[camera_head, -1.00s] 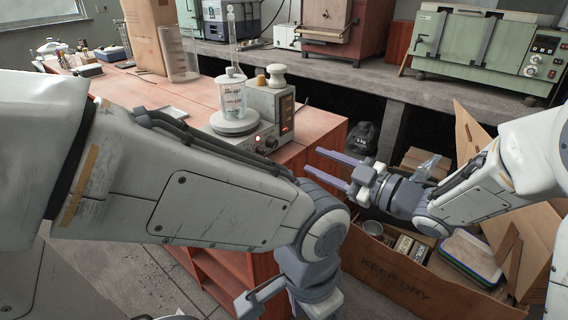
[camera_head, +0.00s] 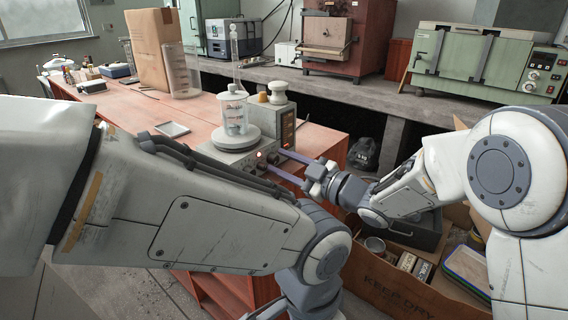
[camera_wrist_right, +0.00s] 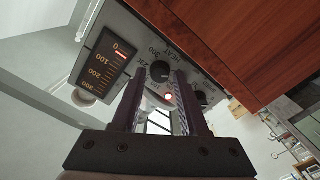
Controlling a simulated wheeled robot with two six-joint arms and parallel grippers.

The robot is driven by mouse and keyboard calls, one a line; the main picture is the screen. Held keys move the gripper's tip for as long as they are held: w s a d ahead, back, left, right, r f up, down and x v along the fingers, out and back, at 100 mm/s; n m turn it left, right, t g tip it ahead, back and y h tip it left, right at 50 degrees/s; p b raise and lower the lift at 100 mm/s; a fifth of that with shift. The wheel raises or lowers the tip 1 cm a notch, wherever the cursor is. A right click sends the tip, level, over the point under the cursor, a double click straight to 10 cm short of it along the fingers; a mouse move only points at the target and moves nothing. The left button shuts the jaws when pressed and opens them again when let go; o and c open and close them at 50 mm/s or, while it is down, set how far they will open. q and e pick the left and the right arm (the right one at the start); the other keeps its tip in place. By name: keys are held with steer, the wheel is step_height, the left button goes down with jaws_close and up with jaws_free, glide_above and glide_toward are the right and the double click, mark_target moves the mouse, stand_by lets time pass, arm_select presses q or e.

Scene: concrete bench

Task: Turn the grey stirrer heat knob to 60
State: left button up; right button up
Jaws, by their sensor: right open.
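The grey stirrer (camera_head: 232,158) stands on the red-brown bench with a beaker (camera_head: 234,115) on its round plate. In the right wrist view its front panel faces me, with the dark heat knob (camera_wrist_right: 160,71) marked HEAT and a second dark knob (camera_wrist_right: 201,98). My right gripper (camera_head: 276,160) is at the panel; it also shows in the right wrist view (camera_wrist_right: 160,76). Its fingers are open, one on each side of the heat knob; contact cannot be told. The knob's exact setting is unclear. My left gripper (camera_head: 264,312) is mostly cut off at the bottom edge.
An open cardboard box (camera_head: 385,285) lies below my right arm.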

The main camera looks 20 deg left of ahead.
jaws_close()
steer(key=m+p, duration=0.4)
steer(key=shift+r+m, duration=0.15)
steer(key=shift+m, duration=0.15)
steer(key=m+p, duration=0.2)
steer(key=m, duration=0.1)
steer(key=shift+p, duration=0.4)
steer(key=shift+m+p, duration=0.7)
steer(key=shift+m, duration=0.4)
steer(key=shift+f, duration=0.2)
